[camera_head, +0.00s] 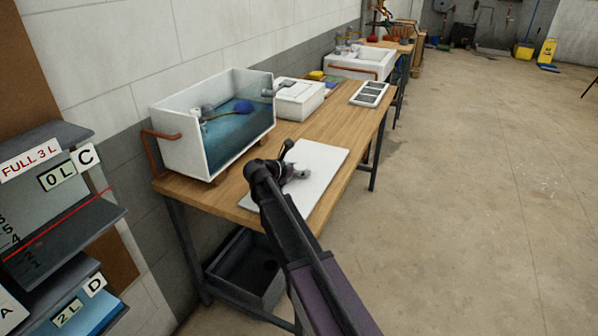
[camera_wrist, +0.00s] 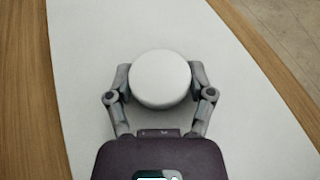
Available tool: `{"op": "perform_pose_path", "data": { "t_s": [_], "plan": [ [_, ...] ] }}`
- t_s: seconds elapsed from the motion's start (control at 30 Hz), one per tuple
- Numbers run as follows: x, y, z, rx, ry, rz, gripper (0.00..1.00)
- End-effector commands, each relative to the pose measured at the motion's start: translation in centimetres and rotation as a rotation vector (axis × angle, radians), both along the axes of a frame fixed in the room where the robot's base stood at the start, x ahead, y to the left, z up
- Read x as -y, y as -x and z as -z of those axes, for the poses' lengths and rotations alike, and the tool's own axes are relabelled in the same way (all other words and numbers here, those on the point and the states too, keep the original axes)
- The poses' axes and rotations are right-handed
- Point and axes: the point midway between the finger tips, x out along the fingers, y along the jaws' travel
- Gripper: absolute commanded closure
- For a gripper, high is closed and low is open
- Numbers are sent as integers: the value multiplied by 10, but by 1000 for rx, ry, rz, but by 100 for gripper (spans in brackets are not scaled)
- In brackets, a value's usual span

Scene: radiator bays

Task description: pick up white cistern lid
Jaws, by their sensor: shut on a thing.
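The white cistern lid (camera_head: 322,160) is a flat white slab over the front part of the wooden bench. It also fills much of the wrist view (camera_wrist: 85,60), with bench wood on both sides. A round white knob (camera_wrist: 160,78) stands out from it. My gripper (camera_head: 292,172) is at the lid's middle, and in the wrist view its two fingers (camera_wrist: 160,88) are shut on the knob from both sides. The lid looks flat; I cannot tell whether it touches the bench. My arm hides part of its near edge.
An open-fronted cistern (camera_head: 190,150) with blue water and a float stands on the bench (camera_head: 345,125). Behind are a white box (camera_head: 299,103), a tray with dark panels (camera_head: 369,94) and a sink (camera_head: 360,62). Labelled shelves (camera_head: 50,200) are at left. The floor at right is clear.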

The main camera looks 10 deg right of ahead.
Motion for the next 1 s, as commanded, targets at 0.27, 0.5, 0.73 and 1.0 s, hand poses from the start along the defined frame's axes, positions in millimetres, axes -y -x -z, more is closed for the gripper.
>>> {"op": "perform_pose_path", "data": {
  "t_s": [0.27, 0.5, 0.73, 1.0],
  "plan": [
    [0, 0, -11, 0, 0, 0, 92],
    [0, 0, -29, 1, 1, 0, 92],
    [6, 28, -38, 0, 0, 0, 92],
    [21, 90, -44, 0, 1, 0, 92]
  ]
}}
